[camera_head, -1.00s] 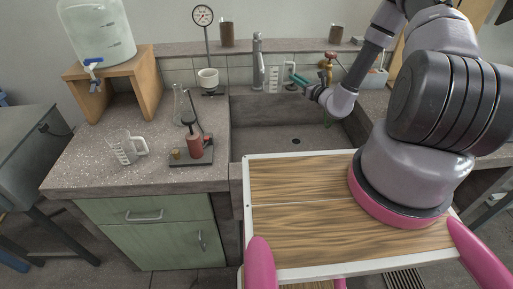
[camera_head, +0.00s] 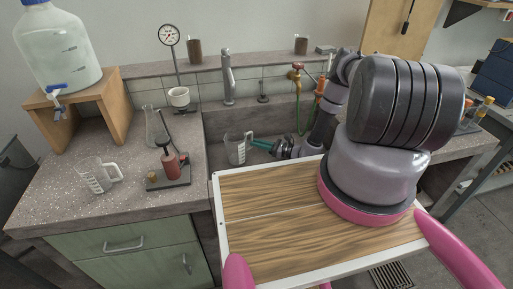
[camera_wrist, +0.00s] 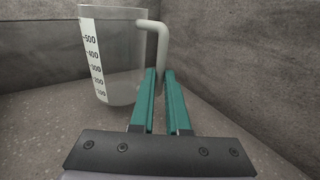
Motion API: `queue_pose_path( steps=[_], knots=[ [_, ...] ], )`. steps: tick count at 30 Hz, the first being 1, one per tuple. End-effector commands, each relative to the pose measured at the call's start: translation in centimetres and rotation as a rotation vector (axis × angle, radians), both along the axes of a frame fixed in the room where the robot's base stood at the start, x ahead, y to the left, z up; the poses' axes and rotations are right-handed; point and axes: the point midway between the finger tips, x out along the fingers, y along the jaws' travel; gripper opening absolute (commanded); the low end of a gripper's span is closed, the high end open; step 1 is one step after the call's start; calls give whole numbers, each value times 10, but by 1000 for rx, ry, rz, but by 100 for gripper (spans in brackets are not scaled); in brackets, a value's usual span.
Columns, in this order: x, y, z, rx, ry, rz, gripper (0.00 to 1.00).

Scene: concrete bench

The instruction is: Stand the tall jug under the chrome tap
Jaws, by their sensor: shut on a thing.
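The tall jug (camera_head: 236,150) is clear, with a white measuring scale and a pale handle. It is upright inside the sink, below and slightly right of the chrome tap (camera_head: 228,78). My gripper (camera_head: 254,143) reaches in from the right with its teal fingers shut on the handle. In the wrist view the jug (camera_wrist: 122,65) is left of the fingertips (camera_wrist: 158,74), with its base close to the sink floor; I cannot tell whether it touches. The tap is outside the wrist view.
The sink (camera_head: 210,125) has grey walls around the jug. On the left counter are another clear jug (camera_head: 97,178), a flask (camera_head: 152,130) and a red device on a dark base (camera_head: 170,165). A brass tap (camera_head: 296,78) with a green hose is right of the chrome tap.

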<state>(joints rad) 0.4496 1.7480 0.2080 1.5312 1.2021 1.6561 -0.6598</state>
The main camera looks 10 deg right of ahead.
Motion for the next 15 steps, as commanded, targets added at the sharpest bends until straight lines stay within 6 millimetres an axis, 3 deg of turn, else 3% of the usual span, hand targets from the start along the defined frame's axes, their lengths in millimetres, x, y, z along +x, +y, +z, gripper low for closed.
queue_pose_path(
  steps=[4,15],
  knots=[
    [0,0,-17,0,0,0,0],
    [0,0,-21,1,-1,-1,0]
  ],
)
